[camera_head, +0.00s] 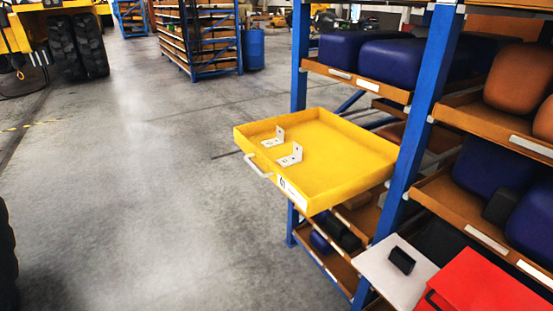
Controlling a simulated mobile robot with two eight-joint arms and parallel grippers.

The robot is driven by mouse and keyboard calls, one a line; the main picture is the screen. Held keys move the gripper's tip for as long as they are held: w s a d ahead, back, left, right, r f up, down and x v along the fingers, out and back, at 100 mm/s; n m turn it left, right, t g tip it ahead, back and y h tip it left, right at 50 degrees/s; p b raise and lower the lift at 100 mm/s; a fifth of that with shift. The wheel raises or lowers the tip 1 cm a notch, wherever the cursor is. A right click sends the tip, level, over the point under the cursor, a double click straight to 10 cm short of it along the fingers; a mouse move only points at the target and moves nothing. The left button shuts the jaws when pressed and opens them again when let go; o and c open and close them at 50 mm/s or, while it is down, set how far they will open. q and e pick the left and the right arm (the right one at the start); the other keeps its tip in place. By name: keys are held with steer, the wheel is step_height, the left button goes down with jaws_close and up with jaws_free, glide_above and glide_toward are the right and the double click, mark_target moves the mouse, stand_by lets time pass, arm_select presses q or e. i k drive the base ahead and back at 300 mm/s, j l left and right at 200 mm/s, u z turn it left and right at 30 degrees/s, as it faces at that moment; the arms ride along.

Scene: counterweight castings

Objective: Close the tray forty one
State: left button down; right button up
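The yellow tray (336,158) is pulled far out of the blue rack (421,115) and sticks out over the floor. It has a pale handle (257,166) on its front wall and a small white number label (293,193) whose digits I cannot read surely. Two white L-shaped brackets, one at the back (274,137) and one nearer (290,155), lie inside the tray near its front wall. Neither of my grippers is in view, and nothing is seen touching the handle.
Rack shelves hold dark blue (391,61) and orange-brown (517,78) castings. A white panel (394,272) and a red box-like thing (482,285) stand at the lower right. The grey floor (160,190) left of the tray is open. A dark rounded thing is cut off at the left edge.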

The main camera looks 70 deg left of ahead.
mark_target(341, 160)
steer(key=u, duration=2.55)
